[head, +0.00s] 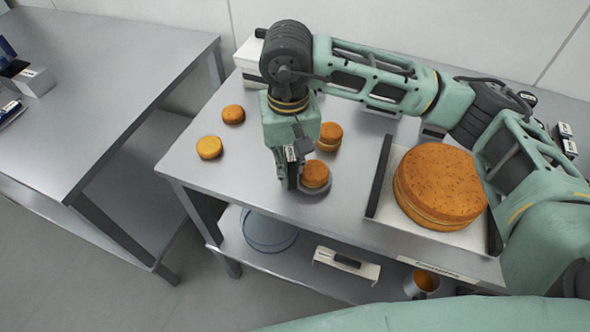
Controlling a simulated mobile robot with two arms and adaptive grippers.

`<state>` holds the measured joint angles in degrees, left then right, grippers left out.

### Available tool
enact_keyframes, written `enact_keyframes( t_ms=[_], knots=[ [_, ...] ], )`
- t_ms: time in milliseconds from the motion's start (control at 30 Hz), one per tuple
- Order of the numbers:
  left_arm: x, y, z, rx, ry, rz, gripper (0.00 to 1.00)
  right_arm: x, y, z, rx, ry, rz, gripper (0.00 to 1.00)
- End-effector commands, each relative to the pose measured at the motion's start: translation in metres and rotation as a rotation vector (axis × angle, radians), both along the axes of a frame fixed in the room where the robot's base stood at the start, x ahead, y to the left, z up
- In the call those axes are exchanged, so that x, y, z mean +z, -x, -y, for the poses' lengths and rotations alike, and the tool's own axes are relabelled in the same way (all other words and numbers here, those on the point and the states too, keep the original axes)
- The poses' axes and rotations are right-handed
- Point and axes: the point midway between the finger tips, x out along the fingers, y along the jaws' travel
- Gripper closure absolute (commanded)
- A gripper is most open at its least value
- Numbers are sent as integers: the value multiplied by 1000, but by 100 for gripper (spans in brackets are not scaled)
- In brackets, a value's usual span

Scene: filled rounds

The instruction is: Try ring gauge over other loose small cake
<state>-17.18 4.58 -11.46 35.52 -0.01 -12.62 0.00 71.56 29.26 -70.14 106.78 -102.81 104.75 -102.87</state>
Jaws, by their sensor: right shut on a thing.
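My right gripper (289,180) points down at the front of the middle table, shut on the edge of a grey ring gauge (318,192). The ring shows low around the base of a small filled cake (315,173), just right of the fingers; whether it rests fully on the table is hard to tell. Another small filled cake (329,135) stands just behind, partly hidden by my gripper. Two loose small cakes, one orange-brown (233,114) and one yellower (209,148), lie apart to the left. My left gripper is not in view.
A large filled cake (438,185) sits on a white tray with dark handles (379,176) at the right. A white box (248,59) stands at the back. The lower shelf holds a round blue-grey container (268,231) and a white box (345,264). Another table (95,90) stands left across a gap.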

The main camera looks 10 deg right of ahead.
Motion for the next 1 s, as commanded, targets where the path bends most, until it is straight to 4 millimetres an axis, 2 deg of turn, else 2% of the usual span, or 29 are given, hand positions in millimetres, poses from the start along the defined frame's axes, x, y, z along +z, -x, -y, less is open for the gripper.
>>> enact_keyframes(
  t_ms=[1000],
  knots=[
    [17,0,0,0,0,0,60,53,0,0,1,-1,1,100]
  ],
)
